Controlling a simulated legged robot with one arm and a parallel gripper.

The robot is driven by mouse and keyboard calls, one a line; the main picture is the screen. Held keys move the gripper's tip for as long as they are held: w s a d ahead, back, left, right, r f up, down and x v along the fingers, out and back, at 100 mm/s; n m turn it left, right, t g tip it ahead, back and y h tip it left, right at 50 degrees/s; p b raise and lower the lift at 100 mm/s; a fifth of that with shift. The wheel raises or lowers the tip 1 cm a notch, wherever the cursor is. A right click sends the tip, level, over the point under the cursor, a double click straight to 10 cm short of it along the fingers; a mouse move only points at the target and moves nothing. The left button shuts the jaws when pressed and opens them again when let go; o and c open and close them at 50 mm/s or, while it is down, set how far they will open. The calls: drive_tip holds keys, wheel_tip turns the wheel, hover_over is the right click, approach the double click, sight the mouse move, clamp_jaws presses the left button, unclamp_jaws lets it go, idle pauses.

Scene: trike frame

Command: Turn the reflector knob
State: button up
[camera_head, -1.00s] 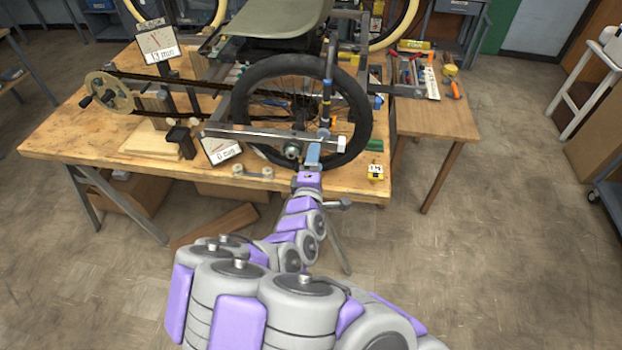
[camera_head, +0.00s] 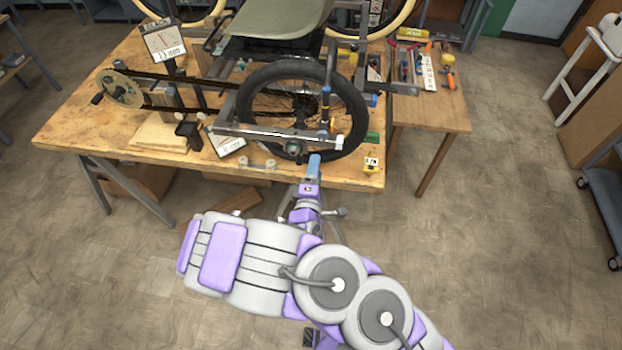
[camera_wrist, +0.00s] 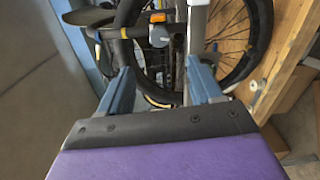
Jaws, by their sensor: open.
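The trike stands on the wooden workbench (camera_head: 80,130), with its black-tyred wheel (camera_head: 354,106) toward me. A metal bar (camera_head: 262,132) runs across the wheel's front, with a pale block (camera_head: 331,142) at its right end. My gripper (camera_head: 314,160) is below and in front of this bar, apart from the wheel as far as I can tell. In the wrist view my gripper (camera_wrist: 160,80) has its two blue fingers spread and nothing between them. Beyond them is a small pale rounded piece (camera_wrist: 158,36) on a dark bar, perhaps the reflector knob; I cannot tell surely.
A second tilted dial card (camera_head: 228,142) lies near the front. Tools lie on the right side table (camera_head: 440,110).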

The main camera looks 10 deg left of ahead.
drive_tip(key=shift+s+a, duration=0.2)
drive_tip(key=shift+s, duration=2.3)
drive_tip(key=shift+f, duration=0.1)
drive_tip(key=s+d+f+m+g+h+b, duration=0.1)
drive_tip(key=d+f+m+g+h+b, duration=0.1)
drive_tip(key=d+f+m+g+b, duration=0.65)
drive_tip(key=s+d+r+m+g+y+b, duration=0.1)
drive_tip(key=s+d+r+m+g, duration=0.2)
drive_tip(key=s, duration=0.7)
drive_tip(key=s+d+r+m+g, duration=0.3)
drive_tip(key=s+d+r+g, duration=0.1)
drive_tip(key=s+r, duration=0.4)
drive_tip(key=s+d+r+m+g+y+b, duration=0.1)
drive_tip(key=s+d+r+m+g, duration=0.3)
drive_tip(key=s, duration=0.7)
wheel_tip(320, 180, up, 2)
drive_tip(key=shift+s+d+y+b, duration=0.3)
drive_tip(key=shift+s+d+b, duration=0.05)
drive_tip(key=shift+s+d, duration=0.05)
